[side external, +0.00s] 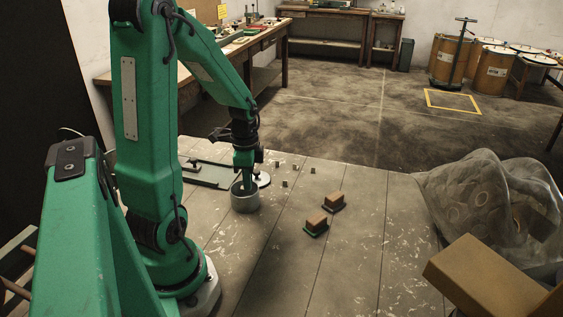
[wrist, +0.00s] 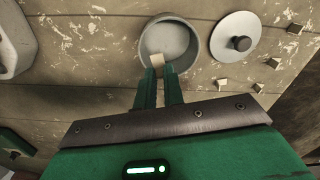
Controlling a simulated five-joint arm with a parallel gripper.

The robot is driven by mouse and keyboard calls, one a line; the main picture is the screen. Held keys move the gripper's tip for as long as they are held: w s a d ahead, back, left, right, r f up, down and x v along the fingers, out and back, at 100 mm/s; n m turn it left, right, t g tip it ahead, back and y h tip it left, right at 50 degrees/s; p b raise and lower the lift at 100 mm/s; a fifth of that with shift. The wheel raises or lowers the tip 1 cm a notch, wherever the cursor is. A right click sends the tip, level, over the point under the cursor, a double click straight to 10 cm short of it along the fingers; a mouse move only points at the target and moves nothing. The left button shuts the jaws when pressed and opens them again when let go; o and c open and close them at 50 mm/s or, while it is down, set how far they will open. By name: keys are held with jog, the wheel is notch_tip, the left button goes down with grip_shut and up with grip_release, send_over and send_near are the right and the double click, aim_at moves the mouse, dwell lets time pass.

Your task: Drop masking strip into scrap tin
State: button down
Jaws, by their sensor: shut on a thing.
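A small beige piece of masking strip (wrist: 157,60) is between the tips of my gripper (wrist: 159,72) in the wrist view. My gripper is shut on it. The scrap tin, a round grey open tin (wrist: 184,28), lies just beyond the fingertips, and the strip overlaps its opening in the picture. In the side view my gripper (side external: 245,184) points down at the mouth of the tin (side external: 245,204). The strip cannot be made out there, and its exact height over the tin cannot be told.
A round lid with a dark knob (wrist: 227,58) lies beside the tin. Several small beige pieces (wrist: 271,63) are scattered to its right. Two brown-topped blocks (side external: 316,222) stand right of the tin. A clear plastic bag (side external: 465,190) and cardboard box (side external: 480,280) are at far right.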

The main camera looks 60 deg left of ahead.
jog(key=shift+f, duration=0.45)
jog(key=c, duration=1.4)
grip_release()
jog(key=shift+c, duration=0.2)
jog(key=shift+r, duration=3.9)
jog(key=shift+d, duration=0.1)
